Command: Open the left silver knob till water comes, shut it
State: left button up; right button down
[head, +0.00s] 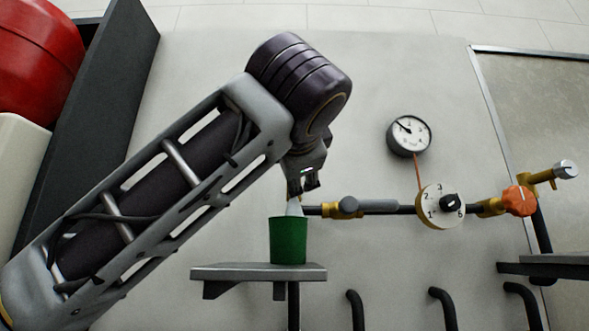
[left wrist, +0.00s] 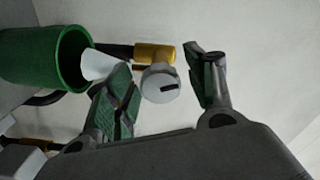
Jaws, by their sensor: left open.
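The left silver knob (left wrist: 160,84) has a dark slot mark and sits on a brass fitting (left wrist: 154,56). In the left wrist view it lies between the two spread fingers of my left gripper (left wrist: 165,88), with a gap visible on the right. In the head view my left gripper (head: 304,185) hides this knob. A pale cone (head: 294,207) stands over the green bucket's mouth and also shows in the left wrist view (left wrist: 100,65). I cannot tell whether it is water or a spout. My right gripper is not in view.
The green bucket (head: 288,243) stands on a grey shelf (head: 215,273). To the right along the pipe are a numbered dial (head: 432,216), an orange knob (head: 519,201) and another silver knob (head: 566,169). A gauge (head: 409,134) hangs above. A second shelf (head: 545,270) is at right.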

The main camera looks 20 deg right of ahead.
pick_arm(q)
jog(key=shift+s, duration=0.15)
jog(key=v, duration=1.1)
jog(key=shift+s, duration=0.35)
jog(key=shift+a, duration=0.15)
